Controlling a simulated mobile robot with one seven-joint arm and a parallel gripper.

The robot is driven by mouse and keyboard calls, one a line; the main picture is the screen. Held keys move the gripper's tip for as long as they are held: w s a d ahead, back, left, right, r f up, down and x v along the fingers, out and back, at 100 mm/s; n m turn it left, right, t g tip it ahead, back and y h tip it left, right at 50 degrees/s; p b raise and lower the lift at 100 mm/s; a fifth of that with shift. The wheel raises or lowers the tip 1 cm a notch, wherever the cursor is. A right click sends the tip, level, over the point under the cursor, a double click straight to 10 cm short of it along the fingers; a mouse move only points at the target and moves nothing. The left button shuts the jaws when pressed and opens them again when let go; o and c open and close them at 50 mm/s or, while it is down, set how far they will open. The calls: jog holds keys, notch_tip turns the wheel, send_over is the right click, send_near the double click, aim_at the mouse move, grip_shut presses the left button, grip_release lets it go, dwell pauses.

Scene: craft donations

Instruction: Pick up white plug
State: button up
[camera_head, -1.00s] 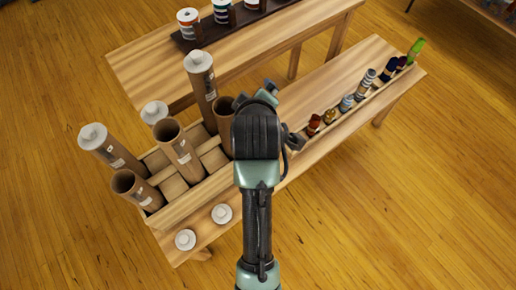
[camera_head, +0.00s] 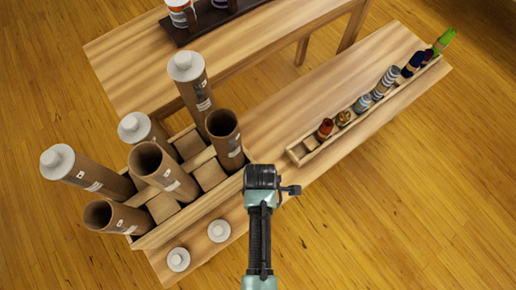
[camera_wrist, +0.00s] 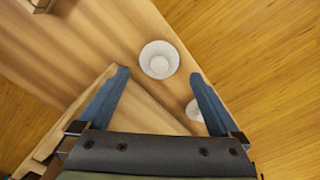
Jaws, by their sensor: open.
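Two loose white plugs lie on the bare front strip of the near table. In the head view one plug (camera_head: 219,231) is nearer my arm and the other plug (camera_head: 178,259) is farther left. In the wrist view a round white plug (camera_wrist: 159,60) shows whole, just beyond and between the fingertips. A second plug (camera_wrist: 194,111) is partly hidden by the right finger. My gripper (camera_wrist: 159,76) is open and empty, its two blue fingers spread apart. In the head view my wrist hides the fingers.
A wooden crate (camera_head: 153,239) holds several brown tubes, some capped with white plugs. A narrow wooden rack (camera_head: 297,153) of small coloured items stands along the right part of the table (camera_head: 290,110). Another table (camera_head: 120,65) with a dark tray is behind.

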jog(key=f, duration=0.2)
jog(key=f+b, duration=0.1)
jog(key=f, duration=0.1)
jog(key=f+b, duration=0.1)
jog(key=f, duration=0.1)
jog(key=shift+w+a+f, duration=0.1)
jog(key=shift+a+f, duration=0.15)
jog(key=shift+f, duration=0.1)
jog(key=c, duration=1.1)
